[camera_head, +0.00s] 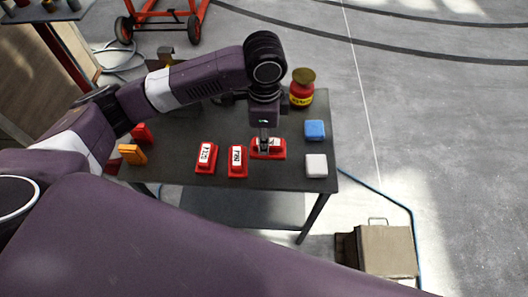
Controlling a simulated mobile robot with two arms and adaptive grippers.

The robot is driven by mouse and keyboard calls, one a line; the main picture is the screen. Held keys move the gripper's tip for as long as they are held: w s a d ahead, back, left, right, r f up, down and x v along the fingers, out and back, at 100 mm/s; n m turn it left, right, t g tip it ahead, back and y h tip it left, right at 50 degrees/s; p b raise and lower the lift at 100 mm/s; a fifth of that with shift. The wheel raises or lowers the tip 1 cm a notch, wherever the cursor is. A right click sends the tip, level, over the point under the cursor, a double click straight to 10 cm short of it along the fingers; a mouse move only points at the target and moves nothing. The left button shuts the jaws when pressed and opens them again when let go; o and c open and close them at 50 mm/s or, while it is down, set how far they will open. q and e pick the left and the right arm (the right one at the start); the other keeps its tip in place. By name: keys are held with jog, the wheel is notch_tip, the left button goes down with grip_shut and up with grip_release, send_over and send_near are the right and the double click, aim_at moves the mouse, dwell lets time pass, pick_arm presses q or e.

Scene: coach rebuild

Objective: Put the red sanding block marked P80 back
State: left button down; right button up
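My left gripper (265,148) points down at a red sanding block (279,153) near the middle right of the dark table. The gripper covers part of its white label, so I cannot read the mark. The fingers are at the block, but I cannot tell whether they are closed on it. To its left stands a red block (238,172) with a white label that seems to read P80. Further left is another red block (206,168); its label looks like P120, but is too small to be sure. My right gripper is not in view.
The table (185,178) also holds a blue block (314,130), a pale block (316,166), a red jar (301,95) with a brownish lid, and an orange item (132,154) at the left. A beige case (385,250) stands on the floor at the right.

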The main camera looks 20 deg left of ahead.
pick_arm(q)
jog(key=shift+f, duration=3.45)
jog(key=shift+f, duration=0.1)
jog(key=c, duration=1.6)
grip_release()
notch_tip(320, 180, up, 12)
jog(key=shift+s+d+r+b, duration=0.1)
jog(key=shift+r+b, duration=0.05)
jog(key=shift+b, duration=0.3)
